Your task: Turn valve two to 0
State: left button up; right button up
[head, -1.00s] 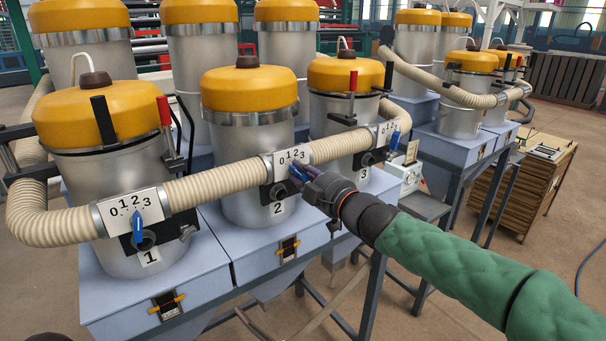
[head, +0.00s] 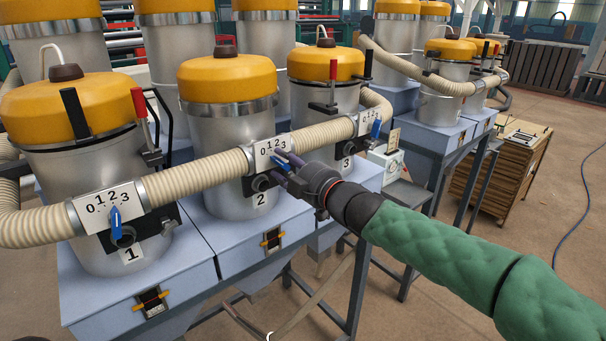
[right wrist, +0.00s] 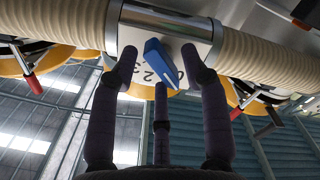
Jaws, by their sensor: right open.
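Valve two is a white dial plate (head: 271,152) marked 0 to 3 with a blue handle, on the beige hose in front of the middle canister labelled 2 (head: 260,199). My right gripper (head: 277,170) is open, with its fingers reaching up to this valve. In the right wrist view the blue handle (right wrist: 163,62) lies between the spread fingertips (right wrist: 162,72), apart from the side fingers as seen there. It slants across the plate; the fingers partly hide the digits, so I cannot tell its setting. My left gripper is not in view.
Valve one (head: 116,218) has its blue handle near upright, on the left canister. Valve three (head: 375,130) is behind my right gripper. The hose (head: 205,177) joins the valves. Blue-grey boxes (head: 240,240) stand below. A wooden cabinet (head: 497,172) stands at the right.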

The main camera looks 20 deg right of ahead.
jog(key=v, duration=1.1)
jog(key=shift+s, duration=0.1)
jog(key=w+a+f+m+g+b, duration=0.2)
jog(key=w+f, duration=0.1)
jog(key=f, duration=0.9)
jog(key=w+a+f+m+g+b, duration=0.1)
jog(key=w+f+m+g, duration=0.2)
jog(key=f, duration=0.8)
notch_tip(320, 180, down, 20)
jog(key=s+a+m+g+h+b, duration=0.1)
jog(key=a+m+g+b, duration=0.1)
jog(key=a+m, duration=0.15)
jog(key=s+a+f+m+g+b, duration=0.15)
jog(key=s+f, duration=0.25)
jog(key=f, duration=0.5)
jog(key=s+a+f+m+g+b, duration=0.1)
jog(key=s+f+m+g, duration=0.3)
jog(key=f, duration=0.6)
jog(key=s+a+f+m+g+h+b, duration=0.1)
jog(key=s+a+f+g+b, duration=0.1)
jog(key=s+f, duration=1.2)
jog(key=s+a+g, duration=0.1)
jog(key=s+g, duration=0.1)
jog(key=s, duration=0.1)
jog(key=shift+s+f+m, duration=0.2)
jog(key=shift+f+m, duration=0.1)
jog(key=shift+f, duration=0.05)
